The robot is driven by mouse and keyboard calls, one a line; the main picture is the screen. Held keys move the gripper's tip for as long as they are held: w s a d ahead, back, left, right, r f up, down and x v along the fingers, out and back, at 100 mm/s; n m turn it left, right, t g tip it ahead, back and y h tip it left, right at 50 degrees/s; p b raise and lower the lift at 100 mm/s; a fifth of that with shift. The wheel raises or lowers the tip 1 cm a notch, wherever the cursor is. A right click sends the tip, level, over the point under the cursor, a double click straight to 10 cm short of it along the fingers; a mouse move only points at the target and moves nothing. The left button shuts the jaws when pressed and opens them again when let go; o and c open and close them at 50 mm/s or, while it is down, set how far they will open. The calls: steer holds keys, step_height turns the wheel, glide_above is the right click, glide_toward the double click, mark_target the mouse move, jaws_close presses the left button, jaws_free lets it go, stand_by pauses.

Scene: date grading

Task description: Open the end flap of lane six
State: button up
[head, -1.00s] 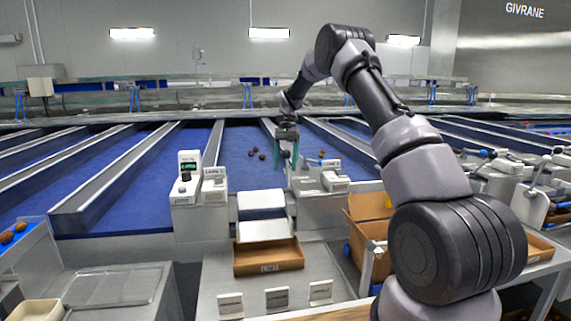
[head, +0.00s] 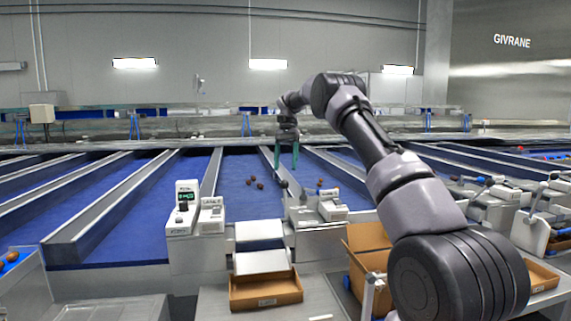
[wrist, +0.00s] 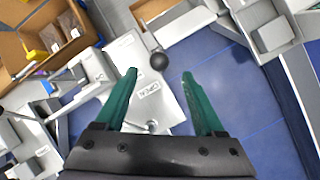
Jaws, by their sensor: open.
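My gripper (head: 287,162) is open and empty, with its green fingers pointing down above the lane ends. In the wrist view my gripper (wrist: 159,75) shows the fingers apart. A dark round knob (wrist: 159,61) lies just past the gap between the tips, beside a white labelled housing (wrist: 148,88); nothing is held. In the head view a labelled housing (head: 332,206) stands right of the middle lane's end. A pale flap plate (head: 260,230) crosses that end, above a sloping plate (head: 261,262). The lane numbers are too small to read surely.
Several dark dates (head: 255,184) lie on the blue lane bed. A brown tray (head: 266,291) sits below the sloping plate. Another unit with a small display (head: 184,209) stands left of the lane. An open carton (head: 368,262) stands to the right, near my arm. Metal dividers run between lanes.

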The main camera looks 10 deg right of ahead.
steer(key=shift+c, duration=0.3)
steer(key=shift+r, duration=0.1)
steer(key=c, duration=0.5)
steer(key=shift+s+d+r+n, duration=0.15)
steer(key=shift+d+n, duration=0.1)
steer(key=shift+n, duration=0.05)
steer(key=c, duration=0.5)
steer(key=s+n, duration=0.1)
steer(key=d+r+n+t, duration=0.1)
steer(key=n, duration=0.1)
steer(key=s+d+r+n+t+h, duration=0.1)
steer(key=shift+s+r+n, duration=0.1)
steer(key=shift+s+n, duration=0.25)
steer(key=shift+n, duration=0.05)
jaws_close()
steer(key=s+a+r+n+t, duration=0.1)
steer(key=s+a+n+t, duration=0.2)
steer(key=s+n+t, duration=0.3)
steer(key=s+a+r+n+t, duration=0.2)
steer(key=s+a+n+t, duration=0.1)
steer(key=s+n, duration=0.4)
steer(key=w+d+f, duration=0.1)
steer(key=w+f, duration=0.8)
steer(key=f, duration=0.1)
steer(key=shift+d+n, duration=0.15)
steer(key=shift+n, duration=0.15)
